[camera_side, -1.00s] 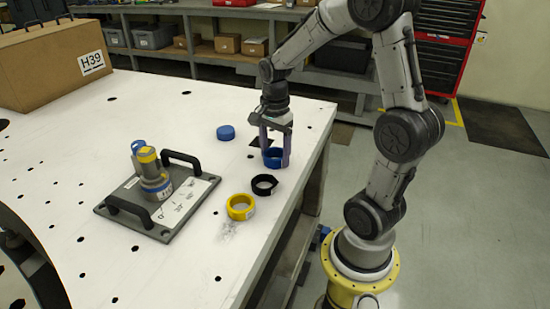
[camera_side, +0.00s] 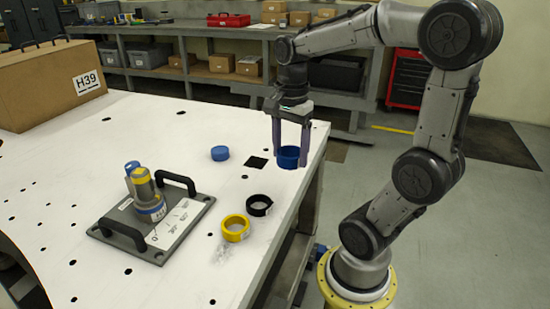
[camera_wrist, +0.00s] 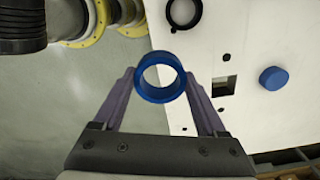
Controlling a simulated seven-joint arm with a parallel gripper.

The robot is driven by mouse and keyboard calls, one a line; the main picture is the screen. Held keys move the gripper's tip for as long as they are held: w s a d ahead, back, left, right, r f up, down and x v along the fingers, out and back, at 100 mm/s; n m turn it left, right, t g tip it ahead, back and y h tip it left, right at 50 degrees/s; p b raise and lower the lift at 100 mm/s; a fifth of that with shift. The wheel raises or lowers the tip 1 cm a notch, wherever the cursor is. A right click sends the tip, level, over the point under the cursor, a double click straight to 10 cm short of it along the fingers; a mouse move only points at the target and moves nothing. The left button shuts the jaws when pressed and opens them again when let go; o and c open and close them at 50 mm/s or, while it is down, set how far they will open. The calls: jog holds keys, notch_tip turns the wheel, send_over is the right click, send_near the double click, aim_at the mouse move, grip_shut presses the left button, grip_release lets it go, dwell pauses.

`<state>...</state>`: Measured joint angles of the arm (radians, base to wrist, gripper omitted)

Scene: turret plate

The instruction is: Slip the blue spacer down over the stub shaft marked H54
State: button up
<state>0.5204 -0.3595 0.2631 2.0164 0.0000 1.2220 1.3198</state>
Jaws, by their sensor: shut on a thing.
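The blue spacer (camera_side: 288,157) is an open ring held between the fingertips of my gripper (camera_side: 290,150), raised above the right edge of the white table. In the wrist view the blue spacer (camera_wrist: 160,97) sits between the two purple fingers of my gripper (camera_wrist: 160,88), with its bore showing. A grey turret plate (camera_side: 125,240) with two black handles lies on the table to the left. Grey stub shafts (camera_side: 142,185) with yellow and blue bands stand close together on it. The marking H54 cannot be read on any of them.
A black ring (camera_side: 259,206) and a yellow ring (camera_side: 235,228) lie between the plate and the table's right edge. A solid blue disc (camera_side: 220,153) lies farther back, left of a dark square hole (camera_side: 257,162). A cardboard box (camera_side: 45,85) marked H39 stands at the back left.

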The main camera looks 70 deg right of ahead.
jog(key=s+a+r, duration=0.3)
jog(key=s, duration=0.3)
jog(key=w+r+n, duration=0.4)
jog(key=w+r, duration=0.7)
jog(key=w, duration=0.6)
jog(key=n, duration=0.5)
send_near(139, 171)
jog(key=shift+d+f, duration=0.1)
jog(key=shift+d, duration=0.1)
jog(key=shift+a+f, duration=0.2)
jog(key=shift+a, duration=0.1)
jog(key=shift+s+f, duration=0.1)
jog(key=shift+f, duration=5.9)
jog(key=shift+f, duration=0.1)
